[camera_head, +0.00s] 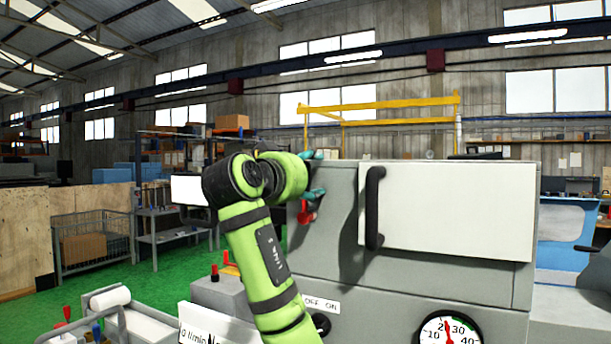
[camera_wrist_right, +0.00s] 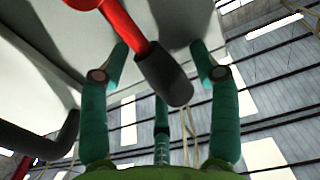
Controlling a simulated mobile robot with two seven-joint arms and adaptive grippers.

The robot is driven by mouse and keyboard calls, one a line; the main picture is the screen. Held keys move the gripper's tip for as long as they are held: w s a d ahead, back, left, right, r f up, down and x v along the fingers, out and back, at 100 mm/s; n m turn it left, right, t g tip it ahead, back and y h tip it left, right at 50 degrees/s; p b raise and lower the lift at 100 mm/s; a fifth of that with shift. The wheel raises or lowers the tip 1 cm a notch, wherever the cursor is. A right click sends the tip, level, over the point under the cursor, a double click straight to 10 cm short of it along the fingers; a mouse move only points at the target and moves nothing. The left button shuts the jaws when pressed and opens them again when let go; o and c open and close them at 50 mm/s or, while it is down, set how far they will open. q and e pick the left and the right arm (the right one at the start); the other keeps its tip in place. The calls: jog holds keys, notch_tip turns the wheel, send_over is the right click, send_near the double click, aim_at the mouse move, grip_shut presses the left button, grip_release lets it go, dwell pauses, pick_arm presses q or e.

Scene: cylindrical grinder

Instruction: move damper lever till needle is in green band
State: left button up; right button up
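The damper lever (camera_head: 306,214) is red and sits at the left side of the grey machine, partly hidden by my right gripper (camera_head: 314,189). In the right wrist view the red lever (camera_wrist_right: 127,22) ends in a dark grey knob (camera_wrist_right: 166,75). The teal fingers of my right gripper (camera_wrist_right: 160,62) are spread on either side of the knob, with gaps visible; a third finger is below it. The round gauge (camera_head: 448,330) is at the bottom right, cut off by the frame edge. Its red needle points near the top, between 20 and 30. The green band is too small to place exactly. My left gripper is out of view.
A white door (camera_head: 450,210) with a black handle (camera_head: 373,208) is just right of the lever. An OFF/ON switch (camera_head: 321,324) lies below. Red-topped levers (camera_head: 214,272) stand at the lower left. Open green floor lies farther left.

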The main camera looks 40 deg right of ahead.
jog(key=v, duration=1.2)
dwell(1.1)
